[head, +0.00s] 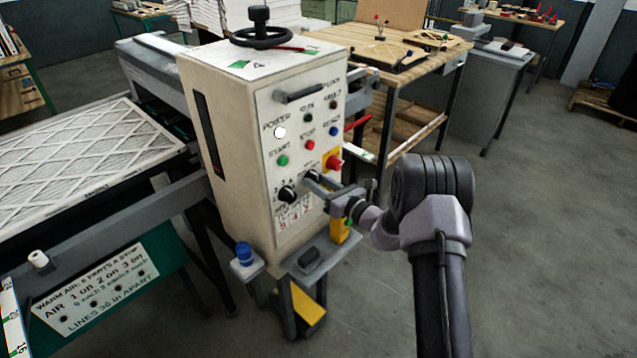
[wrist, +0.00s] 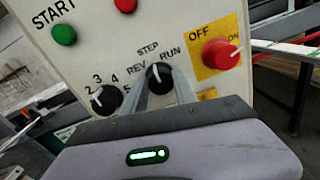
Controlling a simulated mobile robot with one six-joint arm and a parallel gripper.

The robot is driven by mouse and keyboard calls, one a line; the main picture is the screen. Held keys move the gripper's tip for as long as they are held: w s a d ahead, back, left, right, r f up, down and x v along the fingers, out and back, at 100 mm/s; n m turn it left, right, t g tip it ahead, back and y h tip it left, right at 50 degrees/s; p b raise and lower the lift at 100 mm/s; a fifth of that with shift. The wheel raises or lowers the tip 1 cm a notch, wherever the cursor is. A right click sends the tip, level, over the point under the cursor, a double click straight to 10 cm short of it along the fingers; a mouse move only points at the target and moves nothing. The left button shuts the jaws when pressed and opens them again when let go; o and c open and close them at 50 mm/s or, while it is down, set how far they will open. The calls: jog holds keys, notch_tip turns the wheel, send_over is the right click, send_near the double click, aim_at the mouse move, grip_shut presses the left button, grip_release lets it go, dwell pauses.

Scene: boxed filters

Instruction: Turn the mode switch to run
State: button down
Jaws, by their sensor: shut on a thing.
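The mode switch (wrist: 159,76) is a black knob with a white pointer line, on the cream control panel. Its labels read REV at left, STEP at top and RUN at right. The pointer is roughly upright, toward STEP, not at RUN. My gripper (wrist: 162,84) reaches in from below, its two fingers on either side of the knob, shut on it. In the head view my gripper (head: 318,184) comes to the panel from the right and hides most of the switch.
A numbered black selector knob (wrist: 104,98) sits close to the left of the switch. A red push button (wrist: 221,54) on a yellow OFF/ON plate sits close to the right. A green START button (wrist: 64,35) is at upper left. A grey ledge (head: 308,258) juts out below the panel.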

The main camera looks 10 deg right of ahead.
jog(key=m+p, duration=0.2)
jog(key=m, duration=0.1)
jog(key=shift+r, duration=0.15)
jog(key=m+p, duration=0.3)
jog(key=m, duration=0.2)
jog(key=shift+d, duration=0.1)
jog(key=shift+m, duration=0.4)
dwell(0.4)
jog(key=c, duration=1)
grip_release()
jog(key=shift+o, duration=0.2)
jog(key=p+v, duration=0.2)
jog(key=v, duration=1.5)
jog(key=shift+d+r, duration=0.15)
jog(key=shift+r, duration=0.05)
